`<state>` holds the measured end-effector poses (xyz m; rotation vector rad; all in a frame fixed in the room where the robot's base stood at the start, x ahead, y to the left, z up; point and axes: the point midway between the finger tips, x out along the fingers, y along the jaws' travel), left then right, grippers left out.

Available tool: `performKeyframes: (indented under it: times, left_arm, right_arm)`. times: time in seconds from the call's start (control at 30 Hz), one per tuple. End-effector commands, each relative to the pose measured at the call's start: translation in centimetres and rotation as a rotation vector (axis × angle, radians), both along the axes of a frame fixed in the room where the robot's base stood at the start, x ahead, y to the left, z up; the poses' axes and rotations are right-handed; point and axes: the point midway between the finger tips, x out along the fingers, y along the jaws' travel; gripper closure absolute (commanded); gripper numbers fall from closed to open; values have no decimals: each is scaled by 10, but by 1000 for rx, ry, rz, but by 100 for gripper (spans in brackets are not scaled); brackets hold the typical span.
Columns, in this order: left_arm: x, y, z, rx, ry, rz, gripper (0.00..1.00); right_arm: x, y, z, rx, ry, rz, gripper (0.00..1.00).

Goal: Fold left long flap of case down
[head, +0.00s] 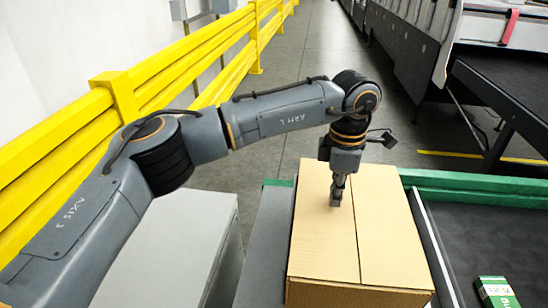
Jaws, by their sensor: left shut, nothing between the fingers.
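The cardboard case (390,235) stands in the lower middle of the head view. Its top looks covered by two long panels that lie flat and meet at a seam running away from me. The left long flap (318,240) lies down on the left half of the top. My left gripper (335,204) points straight down and is shut and empty. Its fingertips are at the left flap, near the seam and toward the far end; I cannot tell whether they touch it. My right gripper is not in view.
A green-edged dark conveyor (470,222) lies right of the case, with a small green and white box (497,292) on it. A grey cabinet (170,245) stands at left. A yellow guard rail (135,90) runs along the left wall. A large machine (410,45) stands at back right.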

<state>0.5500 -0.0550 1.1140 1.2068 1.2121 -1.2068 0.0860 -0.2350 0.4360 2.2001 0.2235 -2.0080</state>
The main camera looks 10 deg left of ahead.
Motion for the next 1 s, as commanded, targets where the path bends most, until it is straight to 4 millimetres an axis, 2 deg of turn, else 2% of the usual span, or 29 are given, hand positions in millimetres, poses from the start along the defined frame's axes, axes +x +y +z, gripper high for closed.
performKeyframes:
  times: [0.27,1.0]
  left_arm:
    - [0,0,6,0,-1,0,100]
    - [0,0,90,1,-1,0,100]
  right_arm:
    - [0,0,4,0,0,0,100]
    - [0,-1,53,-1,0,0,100]
